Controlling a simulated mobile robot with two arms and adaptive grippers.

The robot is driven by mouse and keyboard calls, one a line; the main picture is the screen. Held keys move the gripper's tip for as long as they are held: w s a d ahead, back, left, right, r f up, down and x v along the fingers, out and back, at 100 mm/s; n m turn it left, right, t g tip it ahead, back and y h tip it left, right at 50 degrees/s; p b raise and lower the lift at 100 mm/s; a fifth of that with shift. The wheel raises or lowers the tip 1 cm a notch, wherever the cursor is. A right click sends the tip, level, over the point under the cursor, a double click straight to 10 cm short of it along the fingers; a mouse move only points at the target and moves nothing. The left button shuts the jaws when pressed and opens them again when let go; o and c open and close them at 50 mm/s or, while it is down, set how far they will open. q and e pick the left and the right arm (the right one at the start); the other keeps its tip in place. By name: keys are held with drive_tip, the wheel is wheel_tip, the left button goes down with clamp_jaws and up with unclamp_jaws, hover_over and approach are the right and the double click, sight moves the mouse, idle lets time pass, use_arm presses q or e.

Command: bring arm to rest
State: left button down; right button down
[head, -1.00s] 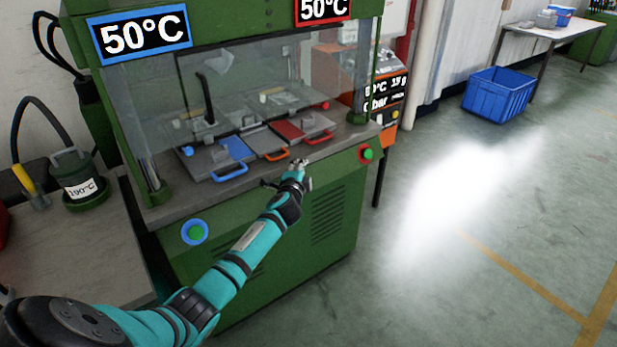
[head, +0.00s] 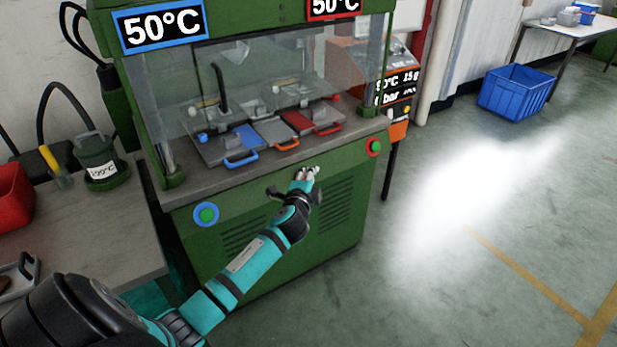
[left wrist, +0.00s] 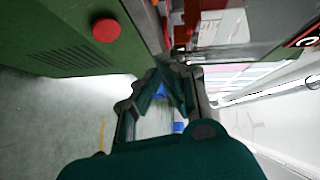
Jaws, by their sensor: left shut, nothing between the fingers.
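My left arm reaches in from the lower left of the head view. Its left gripper (head: 310,172) is in front of the green machine (head: 290,222), below the front edge of its worktop. In the left wrist view the fingers (left wrist: 170,75) meet at their tips, shut with nothing held. The machine's side and a red button (left wrist: 106,31) show at the upper left there. My right gripper is not in view.
On the machine's worktop lie moulds with a blue handle (head: 241,158), an orange handle (head: 287,145) and a red handle (head: 331,130). A side table (head: 90,225) stands at left. A blue crate (head: 516,92) is on the floor at right.

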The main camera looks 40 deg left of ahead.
use_arm(q)
drive_tip(key=shift+v, duration=0.8)
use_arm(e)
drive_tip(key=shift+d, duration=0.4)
use_arm(q)
drive_tip(key=s+d+f+n+g+h+p, duration=0.1)
drive_tip(key=s+d+f+g, duration=0.1)
drive_tip(key=s+f, duration=0.65)
drive_tip(key=s+d+f+n+g+h, duration=0.1)
drive_tip(key=s+d+f+g+h, duration=0.15)
drive_tip(key=f, duration=1.05)
drive_tip(key=s+d+f+n+g+p, duration=0.1)
drive_tip(key=s+d+f+n+g, duration=0.15)
drive_tip(key=s+f, duration=0.6)
drive_tip(key=s+d+f+n+g+h, duration=0.1)
drive_tip(key=s+d+f+g, duration=0.1)
drive_tip(key=s+f, duration=0.4)
drive_tip(key=s+d+f+n+g+h+p, duration=0.1)
drive_tip(key=s+d+f, duration=0.3)
drive_tip(key=s, duration=1.3)
drive_tip(key=s+d+f+n+g+h+p, duration=0.1)
drive_tip(key=s+d+f+n+g, duration=0.1)
drive_tip(key=s+f, duration=0.7)
drive_tip(key=shift+s+d+n+g, duration=0.35)
drive_tip(key=shift+s+d+g, duration=0.6)
drive_tip(key=shift+s, duration=0.25)
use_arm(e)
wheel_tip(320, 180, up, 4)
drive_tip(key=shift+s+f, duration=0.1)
